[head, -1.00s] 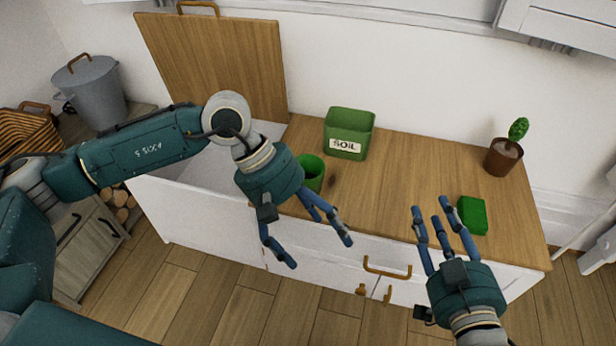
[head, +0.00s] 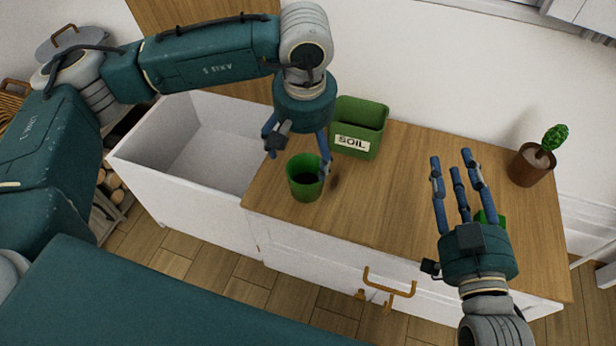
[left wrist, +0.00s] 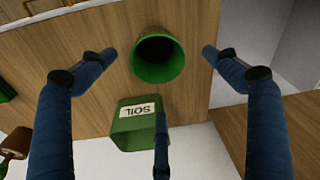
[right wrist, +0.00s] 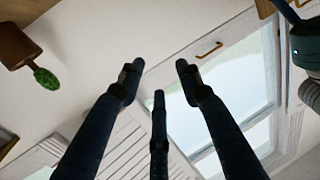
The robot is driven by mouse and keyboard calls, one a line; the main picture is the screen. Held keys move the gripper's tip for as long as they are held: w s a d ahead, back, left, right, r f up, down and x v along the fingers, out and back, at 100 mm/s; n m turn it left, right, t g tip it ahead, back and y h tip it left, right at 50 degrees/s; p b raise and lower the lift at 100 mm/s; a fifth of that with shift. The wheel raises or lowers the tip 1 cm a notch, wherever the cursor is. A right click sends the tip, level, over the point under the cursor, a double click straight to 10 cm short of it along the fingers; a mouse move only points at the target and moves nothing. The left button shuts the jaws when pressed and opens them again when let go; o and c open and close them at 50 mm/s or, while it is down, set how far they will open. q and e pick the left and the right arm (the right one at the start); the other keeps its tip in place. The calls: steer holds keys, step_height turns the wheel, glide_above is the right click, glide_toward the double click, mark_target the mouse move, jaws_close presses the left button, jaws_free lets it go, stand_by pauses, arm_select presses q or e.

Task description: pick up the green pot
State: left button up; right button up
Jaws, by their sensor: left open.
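The green pot (head: 305,186) is a small round cup, dark inside, standing upright on the wooden counter beside the open white basin. My left gripper (head: 299,160) points down just above and behind the pot with its fingers spread. In the left wrist view the pot (left wrist: 158,62) lies between the two outer fingertips, with space on both sides. My left gripper is open and empty. My right gripper (head: 457,165) has its fingers apart over the counter's right part, and its wrist view shows nothing between them (right wrist: 157,85).
A green SOIL box (head: 372,118) stands right behind the pot, close to my left fingers. A potted cactus (head: 531,163) stands at the far right. A green block (head: 490,217) is partly hidden by my right gripper. The white basin (head: 170,132) is at left. The counter's middle is clear.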

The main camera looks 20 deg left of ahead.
mark_target(306, 169)
arm_select(q)
steer(key=f, duration=0.2)
steer(key=f+b, duration=0.1)
steer(key=f, duration=0.2)
steer(key=w+f+b, duration=0.1)
steer(key=f, duration=0.1)
steer(key=shift+w+f, duration=0.1)
steer(key=shift+f, duration=0.3)
steer(key=shift+w+f, duration=0.1)
steer(key=shift+f, duration=0.15)
steer(key=c, duration=1.3)
steer(key=shift+c, duration=0.2)
arm_select(e)
steer(key=s+r+t+y, duration=0.1)
steer(key=s+r+t, duration=0.1)
steer(key=r, duration=0.4)
steer(key=s+r+t+y, duration=0.1)
steer(key=r+t, duration=0.3)
steer(key=r, duration=0.2)
steer(key=shift+s+a+r, duration=0.25)
steer(key=shift+s+a, duration=0.05)
steer(key=shift+s, duration=0.1)
arm_select(q)
steer(key=shift+r, duration=0.2)
arm_select(e)
steer(key=shift+w, duration=0.1)
